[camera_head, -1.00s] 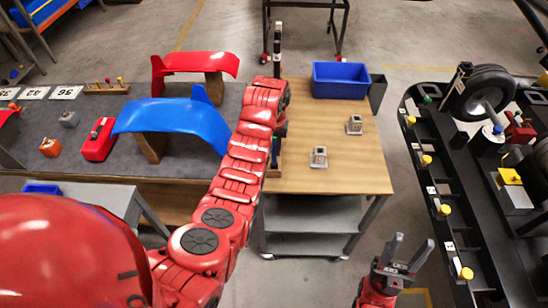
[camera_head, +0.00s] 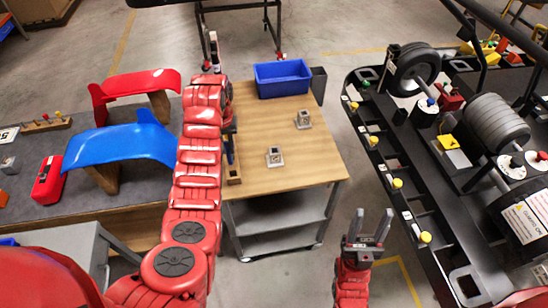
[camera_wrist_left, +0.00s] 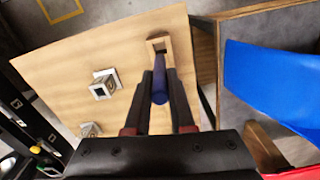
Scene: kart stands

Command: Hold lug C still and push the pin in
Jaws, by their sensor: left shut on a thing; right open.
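My left gripper (camera_wrist_left: 159,74) is shut on a blue, rounded pin-like piece (camera_wrist_left: 160,86). In the left wrist view, the piece is close to a pale wooden block with a slot (camera_wrist_left: 159,43) near the table edge; whether it is in the slot is unclear. In the head view, the left gripper (camera_head: 229,132) is partly hidden by my red arm. Two grey metal lugs stand on the wooden top, a farther one (camera_head: 303,120) and a nearer one (camera_head: 275,157); no letter C is readable. My right gripper (camera_head: 372,222) is open and empty, right of the table.
A blue bin (camera_head: 283,78) stands at the table's (camera_head: 300,165) back edge, beside a dark container (camera_head: 318,85). Blue (camera_head: 120,143) and red (camera_head: 130,84) curved panels are on the left. The black kart frame (camera_head: 445,235) with yellow knobs is on the right.

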